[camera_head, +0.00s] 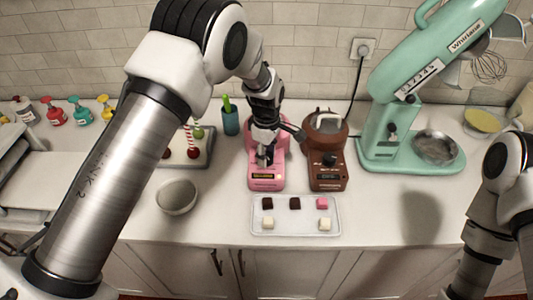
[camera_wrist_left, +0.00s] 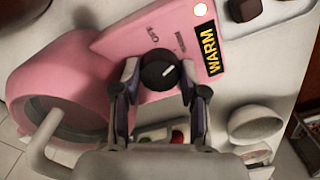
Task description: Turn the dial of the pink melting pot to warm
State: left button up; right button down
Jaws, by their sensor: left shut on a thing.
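The pink melting pot (camera_head: 279,175) stands on the counter, left of the brown one. In the left wrist view its pink body (camera_wrist_left: 110,45) fills the upper left. Its black dial (camera_wrist_left: 158,76) sits between the fingertips of my left gripper (camera_wrist_left: 159,68), which is shut on it. The dial's white pointer line points right and slightly up. An OFF mark is printed above the dial, and smaller lettering is to its upper right. The display (camera_wrist_left: 212,51) reads WARM, and a lamp (camera_wrist_left: 201,10) is lit. In the head view, my left gripper (camera_head: 264,155) hides the dial. My right gripper is out of view.
The brown melting pot (camera_head: 327,180) stands close on the right. A white tray (camera_head: 296,228) with several small blocks lies in front. A bowl (camera_head: 176,197) is at left, and a green stand mixer (camera_head: 385,150) at right. Open counter lies right of the tray.

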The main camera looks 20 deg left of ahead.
pick_arm(q)
jog(key=o, duration=1.1)
jog(key=shift+o, duration=0.2)
